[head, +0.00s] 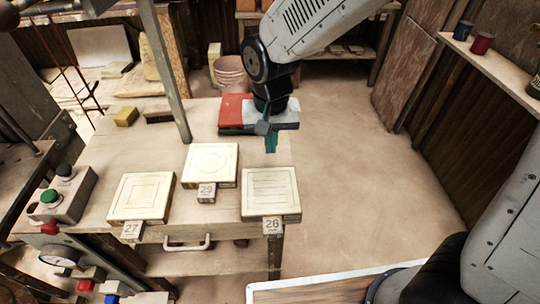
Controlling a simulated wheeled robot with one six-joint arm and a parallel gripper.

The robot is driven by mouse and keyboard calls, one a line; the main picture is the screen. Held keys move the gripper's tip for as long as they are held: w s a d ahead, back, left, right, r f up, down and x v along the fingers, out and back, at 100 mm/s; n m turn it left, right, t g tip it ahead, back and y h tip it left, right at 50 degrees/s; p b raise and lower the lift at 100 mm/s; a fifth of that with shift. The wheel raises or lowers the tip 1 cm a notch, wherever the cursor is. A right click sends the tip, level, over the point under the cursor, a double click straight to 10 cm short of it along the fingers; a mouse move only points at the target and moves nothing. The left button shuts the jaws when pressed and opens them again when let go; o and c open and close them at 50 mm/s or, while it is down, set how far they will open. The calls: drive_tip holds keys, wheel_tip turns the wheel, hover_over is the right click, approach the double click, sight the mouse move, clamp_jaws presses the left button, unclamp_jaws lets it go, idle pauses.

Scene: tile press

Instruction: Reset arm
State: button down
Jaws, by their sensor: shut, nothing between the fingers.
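My gripper (270,142) hangs pointing down at the end of my arm, in front of the red and grey stack at the table's back right. Its teal fingers are shut with nothing between them. Three pale square tiles lie on the wooden table (158,147): one with a plain square by tag 27 (141,196), one with a ring by tag 29 (210,164), and one with lines by tag 26 (270,190). The gripper is above and behind the lined tile, apart from it.
A red and grey folded stack (235,112) lies behind my gripper, partly hidden by it. A metal post (165,70) rises at the table's back. A control box (62,195) with green and black buttons stands left. Floor (370,150) to the right is clear.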

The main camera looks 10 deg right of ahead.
drive_tip(key=shift+r, duration=1.75)
drive_tip(key=s+d+r, duration=0.5)
drive_tip(key=s+d, duration=0.4)
drive_tip(key=d, duration=0.1)
drive_tip(key=s+d+r+t, duration=0.1)
drive_tip(key=s+d+r, duration=0.4)
drive_tip(key=s+d, duration=0.4)
drive_tip(key=shift+d+r, duration=0.2)
drive_tip(key=shift+d, duration=0.85)
